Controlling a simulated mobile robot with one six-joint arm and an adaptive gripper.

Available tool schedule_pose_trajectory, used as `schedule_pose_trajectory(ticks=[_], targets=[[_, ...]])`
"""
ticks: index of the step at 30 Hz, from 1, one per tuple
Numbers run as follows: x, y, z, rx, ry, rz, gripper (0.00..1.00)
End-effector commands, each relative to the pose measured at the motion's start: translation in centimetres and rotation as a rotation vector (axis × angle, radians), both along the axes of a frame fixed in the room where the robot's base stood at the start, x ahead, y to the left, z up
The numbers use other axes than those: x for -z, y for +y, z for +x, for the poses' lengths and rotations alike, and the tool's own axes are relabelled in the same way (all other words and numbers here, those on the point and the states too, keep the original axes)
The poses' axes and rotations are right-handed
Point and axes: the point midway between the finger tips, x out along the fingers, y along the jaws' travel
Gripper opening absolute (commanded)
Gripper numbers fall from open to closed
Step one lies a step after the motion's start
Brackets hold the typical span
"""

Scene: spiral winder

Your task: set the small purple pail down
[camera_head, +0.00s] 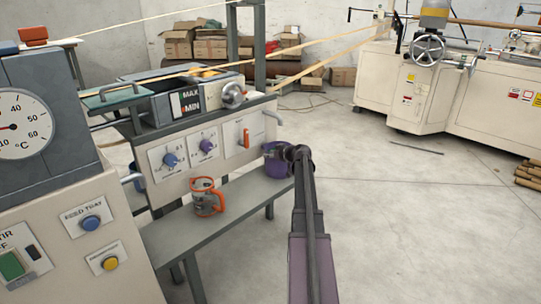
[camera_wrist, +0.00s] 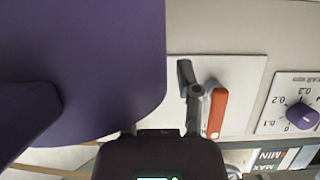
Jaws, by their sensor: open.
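The small purple pail (camera_head: 278,163) is at the far end of the narrow grey bench (camera_head: 185,232), upright, below the panel with the orange lever. It appears to rest on the bench, but its contact is partly hard to make out. My gripper (camera_head: 294,153) is open at the pail's right side, close to its rim; the head view does not show whether the fingers touch it. In the wrist view the pail's purple wall (camera_wrist: 80,60) fills the upper left, very close.
An orange and grey mug (camera_head: 207,198) stands on the bench, nearer than the pail. The control panel (camera_head: 185,155) with knobs and an orange lever (camera_head: 246,139) rises behind the bench. Open floor (camera_head: 400,225) lies to the right.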

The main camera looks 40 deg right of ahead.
Motion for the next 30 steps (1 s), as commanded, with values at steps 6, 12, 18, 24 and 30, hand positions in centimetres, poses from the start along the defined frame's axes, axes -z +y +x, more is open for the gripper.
schedule_pose_trajectory(ticks=[6,12,18,24,30], targets=[[-0.4,0.0,0.0,0.000,0.000,0.000,0.43],[-1.2,-0.1,-1.9,0.001,0.000,0.001,0.43],[-2.5,-0.2,-4.7,0.003,0.000,0.001,0.43],[-3.8,-0.4,-7.8,0.002,0.000,0.000,0.43],[-4.6,-0.6,-10.0,0.002,0.000,-0.001,0.43]])
